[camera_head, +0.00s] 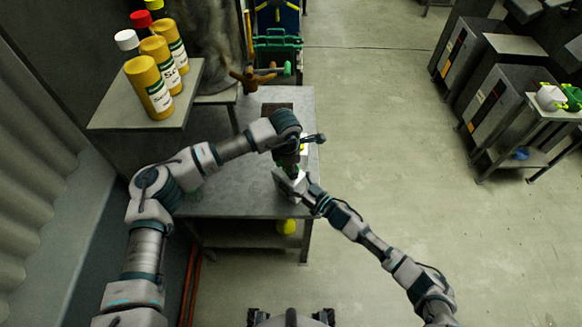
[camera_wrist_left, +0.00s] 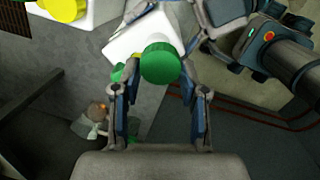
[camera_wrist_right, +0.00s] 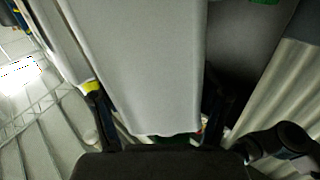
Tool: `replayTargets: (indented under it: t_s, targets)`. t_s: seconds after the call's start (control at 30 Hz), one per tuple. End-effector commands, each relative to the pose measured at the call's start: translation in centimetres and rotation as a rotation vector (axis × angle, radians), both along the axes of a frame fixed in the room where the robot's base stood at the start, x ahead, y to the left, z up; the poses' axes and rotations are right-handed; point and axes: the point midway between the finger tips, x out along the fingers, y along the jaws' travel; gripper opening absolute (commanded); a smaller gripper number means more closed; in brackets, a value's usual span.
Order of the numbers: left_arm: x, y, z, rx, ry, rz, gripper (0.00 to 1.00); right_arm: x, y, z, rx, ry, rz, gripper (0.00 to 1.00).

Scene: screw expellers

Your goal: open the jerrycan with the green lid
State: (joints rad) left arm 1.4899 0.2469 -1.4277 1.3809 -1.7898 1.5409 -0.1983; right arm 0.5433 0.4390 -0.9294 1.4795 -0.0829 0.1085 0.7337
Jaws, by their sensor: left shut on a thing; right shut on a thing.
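The white jerrycan (camera_head: 290,184) stands on the grey metal table, partly hidden by my arms in the head view. Its green lid (camera_wrist_left: 161,63) shows clearly in the left wrist view, on top of the white body (camera_wrist_left: 145,32). My left gripper (camera_head: 288,160) comes from above and is shut on the green lid, with one finger on each side. My right gripper (camera_head: 310,194) is at the jerrycan's right side. In the right wrist view the pale body (camera_wrist_right: 145,65) fills the space between its fingers, and it is shut on the jerrycan.
Another white can with a yellow lid (camera_wrist_left: 62,8) stands close by. Yellow bottles (camera_head: 150,85) stand on a raised shelf at left. A yellow object (camera_head: 286,227) is on the table's lower shelf. A side table (camera_head: 560,114) holds small containers at right. The floor (camera_head: 400,140) between is clear.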

Motion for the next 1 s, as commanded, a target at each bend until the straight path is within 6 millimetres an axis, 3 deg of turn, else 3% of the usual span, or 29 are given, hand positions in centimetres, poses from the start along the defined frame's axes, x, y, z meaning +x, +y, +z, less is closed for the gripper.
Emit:
replayTargets:
  t_s: [0.37,0.7,0.9,0.93,1.0]
  targets:
    - [0.1,0.1,0.2,0.001,-0.001,0.002,0.01,-0.1,0.2,0.3,0.004,-0.005,0.005,0.0]
    - [-0.3,0.4,3.9,0.001,-0.002,0.002,0.01,-0.1,0.2,0.3,0.004,-0.006,0.006,0.0]
    - [-0.3,0.4,4.0,0.001,-0.001,0.002,0.01,-0.1,0.2,0.3,0.005,-0.005,0.006,0.0]
    - [-0.3,0.4,4.0,0.001,-0.001,0.002,0.01,-0.1,0.2,0.3,0.005,-0.005,0.006,0.8]
    - [-0.3,0.4,4.0,0.001,-0.001,0.002,0.01,-0.1,0.2,0.3,0.005,-0.005,0.006,0.97]
